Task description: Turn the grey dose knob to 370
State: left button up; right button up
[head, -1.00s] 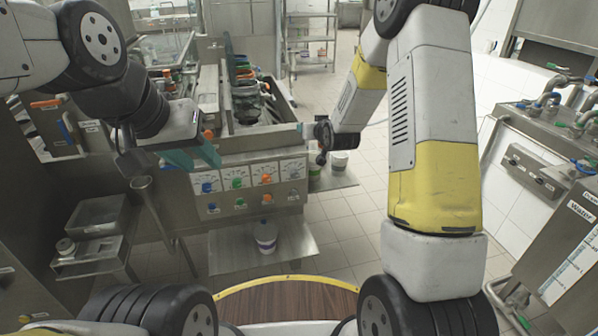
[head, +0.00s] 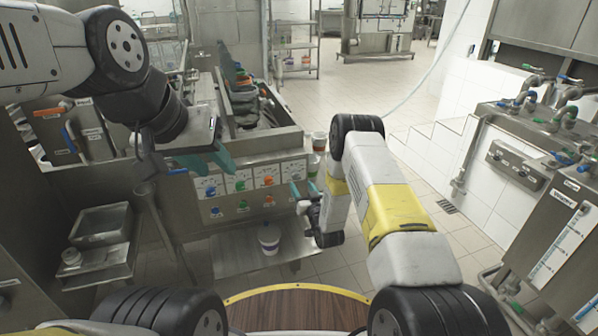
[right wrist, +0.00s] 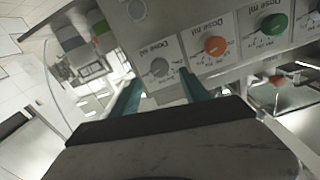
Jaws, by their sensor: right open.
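The grey dose knob (right wrist: 160,68) sits on a white "Dose ml" dial plate in the right wrist view. Its setting is too small to read. In the head view it is at the right end of the dose row, and my right gripper is close in front of it. My right gripper (right wrist: 162,84) is open and empty, its teal fingertips to either side of the knob's lower edge in the picture; contact cannot be told. It also shows in the head view (head: 305,189). My left gripper (head: 206,161) is open and empty near the panel's upper left.
The orange knob (right wrist: 215,45) and green knob (right wrist: 272,25) are beside the grey one. The blue knob (head: 210,191) is at the row's left end. A white cup (head: 268,240) stands on the shelf below. Open floor lies to the right.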

aim_at(297, 177)
jog(key=shift+x, duration=2.25)
grip_shut()
